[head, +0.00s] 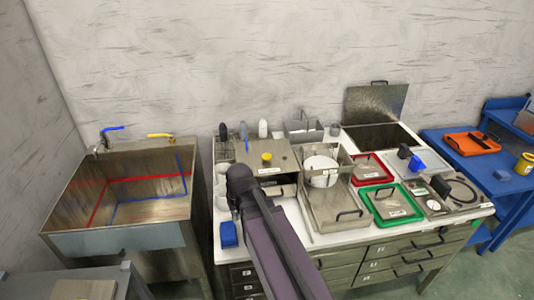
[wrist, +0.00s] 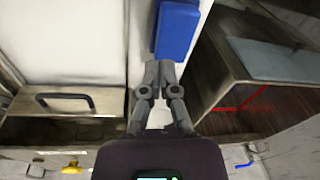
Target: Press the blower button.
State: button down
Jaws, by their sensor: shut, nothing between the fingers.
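A yellow round button (head: 266,156) sits on top of a steel box (head: 282,150) at the back left of the white bench. The box has a small label that I cannot read, so I cannot confirm this is the blower button. A yellow part also shows at the bottom of the wrist view (wrist: 72,168), well away from my fingers. My gripper (wrist: 160,66) is shut and empty, its fingertips beside the lower end of a blue block (wrist: 177,30) in the picture; I cannot tell if they touch. In the head view my arm hides the fingers.
A steel sink (head: 130,205) stands left of the bench. The blue block also shows near the bench's left edge in the head view (head: 228,234). A steel tray (head: 335,208), a red tray (head: 372,169) and a green tray (head: 391,206) fill the bench's middle and right.

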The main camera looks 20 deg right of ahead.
jog(key=w+d+r+m+t+y+p, duration=0.1)
jog(key=w+d+r+t+p, duration=0.1)
jog(key=w+d+r+p, duration=0.3)
jog(key=w+d+r+m+t+y, duration=0.1)
jog(key=w+d+r, duration=0.2)
jog(key=w, duration=0.4)
notch_tip(320, 180, up, 8)
jog(key=m+t+p, duration=0.3)
jog(key=t+p, duration=0.1)
send_over(267, 156)
jog(key=shift+f, duration=0.15)
jog(key=shift+f, duration=0.15)
notch_tip(267, 156, down, 9)
jog(key=b, duration=0.8)
jog(key=shift+r+b, duration=0.2)
jog(key=shift+b, duration=0.1)
jog(key=shift+s+f, duration=0.1)
jog(key=shift+f, duration=0.1)
jog(key=shift+f+b, duration=0.25)
jog(key=shift+b, duration=0.2)
